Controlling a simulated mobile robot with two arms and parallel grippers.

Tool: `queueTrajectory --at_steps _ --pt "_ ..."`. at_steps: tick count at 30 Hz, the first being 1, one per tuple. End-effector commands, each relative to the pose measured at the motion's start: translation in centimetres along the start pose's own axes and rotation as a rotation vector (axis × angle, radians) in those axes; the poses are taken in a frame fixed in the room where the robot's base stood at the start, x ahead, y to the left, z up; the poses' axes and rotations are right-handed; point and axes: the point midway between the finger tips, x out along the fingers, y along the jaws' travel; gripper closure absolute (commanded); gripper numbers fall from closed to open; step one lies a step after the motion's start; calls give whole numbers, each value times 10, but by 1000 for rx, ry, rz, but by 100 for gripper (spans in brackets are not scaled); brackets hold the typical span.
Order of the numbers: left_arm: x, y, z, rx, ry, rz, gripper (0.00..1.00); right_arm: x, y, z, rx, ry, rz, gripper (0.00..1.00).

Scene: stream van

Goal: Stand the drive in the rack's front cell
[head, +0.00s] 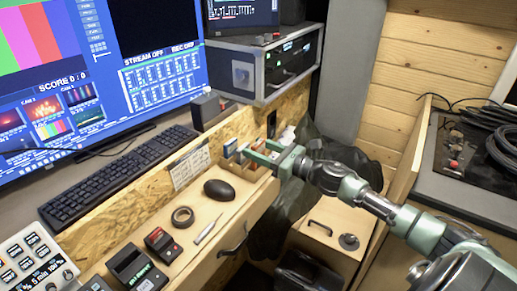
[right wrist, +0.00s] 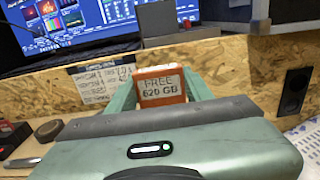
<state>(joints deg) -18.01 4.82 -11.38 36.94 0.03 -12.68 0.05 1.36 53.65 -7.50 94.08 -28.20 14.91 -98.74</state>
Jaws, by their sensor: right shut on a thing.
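The drive (right wrist: 161,86) is an orange block with a white label reading "FREE 820 GB". In the right wrist view it sits upright between the two green fingers of my right gripper (right wrist: 160,92), which is shut on it. In the head view my right gripper (head: 256,151) is at the back right of the wooden desk ledge, over a small wooden rack (head: 256,171) with cells. The fingers hide much of the rack and the drive there. I cannot tell whether the drive's lower edge is inside a cell. My left gripper is not in view.
A mouse (head: 219,190), a tape roll (head: 182,217) and a pen-like tool (head: 208,229) lie on the ledge left of the rack. Dark devices (head: 137,268) stand nearer. A chipboard wall (head: 130,200) runs behind, with a keyboard (head: 118,176) above it.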

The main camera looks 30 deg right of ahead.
Motion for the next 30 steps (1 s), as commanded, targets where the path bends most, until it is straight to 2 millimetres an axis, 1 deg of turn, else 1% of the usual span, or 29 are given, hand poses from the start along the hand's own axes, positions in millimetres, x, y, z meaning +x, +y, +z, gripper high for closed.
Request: queueTrajectory --at_steps 1,15,30 --pt "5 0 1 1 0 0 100 0 0 -5 0 -1 0 93" --pt "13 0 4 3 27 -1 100 0 -1 -21 -1 1 -2 93" --pt "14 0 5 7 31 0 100 -1 -2 -27 -2 6 -6 93"
